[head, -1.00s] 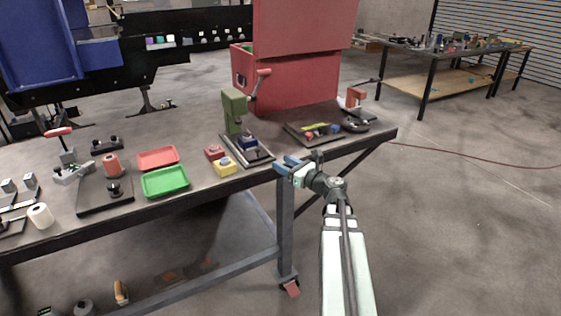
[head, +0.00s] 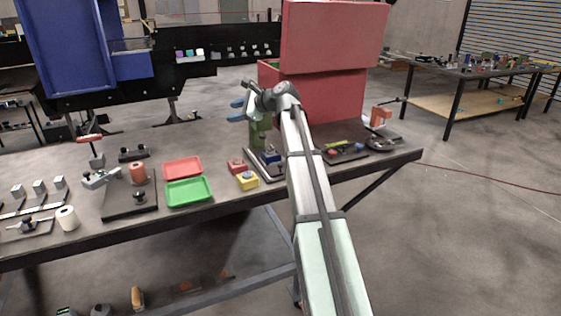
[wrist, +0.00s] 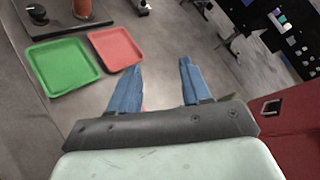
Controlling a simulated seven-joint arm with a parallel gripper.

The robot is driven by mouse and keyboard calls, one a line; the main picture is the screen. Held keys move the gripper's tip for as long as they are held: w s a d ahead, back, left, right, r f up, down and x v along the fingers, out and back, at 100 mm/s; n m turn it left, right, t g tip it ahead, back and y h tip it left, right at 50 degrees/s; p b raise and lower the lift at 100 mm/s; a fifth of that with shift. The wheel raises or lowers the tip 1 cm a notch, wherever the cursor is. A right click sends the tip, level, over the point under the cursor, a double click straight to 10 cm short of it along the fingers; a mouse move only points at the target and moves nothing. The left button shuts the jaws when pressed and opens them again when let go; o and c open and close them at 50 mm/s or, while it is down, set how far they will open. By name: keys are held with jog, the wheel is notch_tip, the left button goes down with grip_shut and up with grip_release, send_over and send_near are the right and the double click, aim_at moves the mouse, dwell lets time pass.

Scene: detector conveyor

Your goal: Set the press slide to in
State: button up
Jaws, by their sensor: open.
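The green press (head: 257,136) stands on the table right of the centre in the head view. My arm and gripper hide its upper part and its red lever. A dark blue block (head: 271,157) sits on the grey base at the press's foot; I cannot tell how far in the slide is. My gripper (head: 237,110) is in front of the press top in the picture, its blue fingers pointing left. It is open and empty.
Red and yellow blocks (head: 247,180) lie left of the press base. Green (head: 188,191) and red (head: 182,168) trays are further left. A big red box (head: 325,92) stands behind the press. A dark tray (head: 343,153) with small parts is to the right.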

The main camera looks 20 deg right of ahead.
jog(key=w+d+f+n+g+h, duration=0.1)
jog(key=w+d+n+g+h, duration=0.1)
jog(key=d+g+h, duration=0.3)
jog(key=g+h, duration=0.3)
jog(key=g, duration=0.3)
send_over(280, 164)
notch_tip(280, 164, down, 5)
jog(key=shift+n, duration=0.3)
notch_tip(280, 164, down, 13)
jog(key=shift+w+d+r, duration=0.1)
jog(key=shift+d+r, duration=0.05)
jog(key=shift+c, duration=0.4)
grip_shut()
